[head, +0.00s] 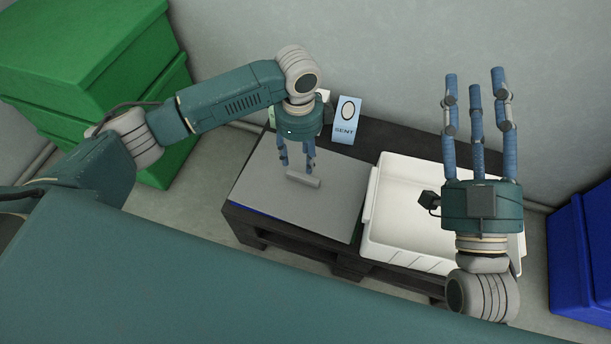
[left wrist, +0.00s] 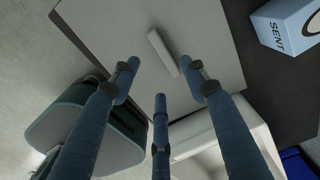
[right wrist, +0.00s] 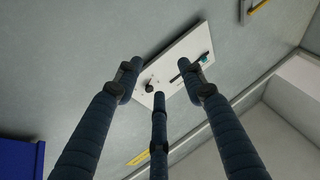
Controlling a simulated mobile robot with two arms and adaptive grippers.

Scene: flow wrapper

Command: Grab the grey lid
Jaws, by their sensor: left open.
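The grey lid (head: 262,193) lies flat on the left part of a dark pallet in the head view, with a light bar handle (head: 303,180) on top. In the left wrist view the lid (left wrist: 120,25) fills the upper middle, and its handle (left wrist: 163,52) lies just beyond the fingertips. My left gripper (head: 297,168) is open and points down over the lid beside the handle; I cannot tell whether a finger touches it. My right gripper (head: 477,90) is raised over the white tray's right side, its fingers spread and empty, far from the lid.
A white tray (head: 376,240) stands on the pallet (head: 420,152) right of the lid. A SENT box (head: 346,121) stands behind the lid. Green bins (head: 90,50) are at the left, a blue bin (head: 585,255) at the right. A wall panel (right wrist: 180,75) shows in the right wrist view.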

